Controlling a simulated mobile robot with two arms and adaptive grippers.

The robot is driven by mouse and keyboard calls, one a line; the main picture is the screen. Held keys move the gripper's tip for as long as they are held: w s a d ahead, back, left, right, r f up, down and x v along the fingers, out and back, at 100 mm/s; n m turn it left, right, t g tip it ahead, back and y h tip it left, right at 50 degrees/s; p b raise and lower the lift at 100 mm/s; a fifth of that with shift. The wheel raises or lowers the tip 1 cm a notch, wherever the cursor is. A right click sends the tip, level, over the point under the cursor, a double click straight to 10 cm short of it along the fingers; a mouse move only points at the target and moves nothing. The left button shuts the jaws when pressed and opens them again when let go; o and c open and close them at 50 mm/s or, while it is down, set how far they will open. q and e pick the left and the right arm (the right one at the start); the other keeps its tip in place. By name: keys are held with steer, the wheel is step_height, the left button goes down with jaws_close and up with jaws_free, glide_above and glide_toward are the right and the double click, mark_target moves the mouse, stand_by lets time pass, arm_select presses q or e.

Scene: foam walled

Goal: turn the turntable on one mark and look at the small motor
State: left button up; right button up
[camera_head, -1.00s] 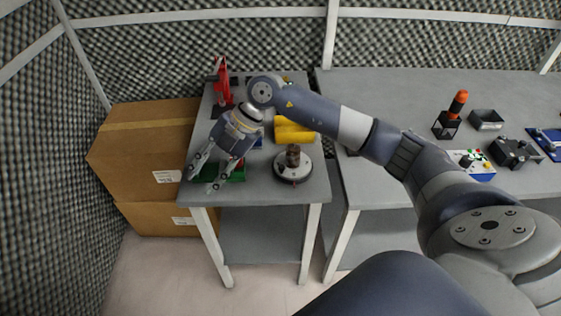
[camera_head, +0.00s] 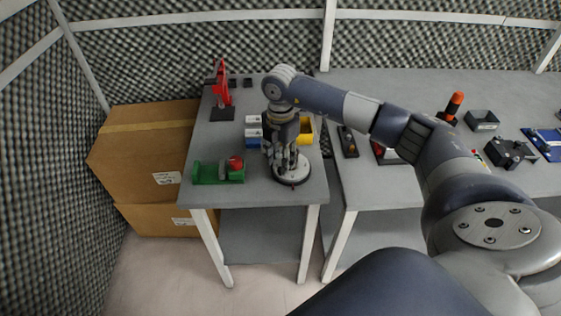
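The turntable (camera_head: 294,181) is a round pale disc on a dark base near the right front of the small grey table. My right gripper (camera_head: 286,169) points down over the disc, its fingers at the disc's middle. The small dark motor, which stood on the disc a moment before, is mostly hidden behind the fingers. I cannot tell whether the fingers touch it or how far they are closed. The marks on the turntable are too small to read. My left gripper is not in view.
A green fixture with a red knob (camera_head: 208,173) sits at the front left of the small table, and a red stand (camera_head: 221,98) behind. A yellow bin (camera_head: 305,133) and small blue-and-white boxes (camera_head: 253,131) are close behind my gripper. Cardboard boxes (camera_head: 150,150) stand left.

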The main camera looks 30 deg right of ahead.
steer(key=shift+f, duration=1.35)
jaws_close()
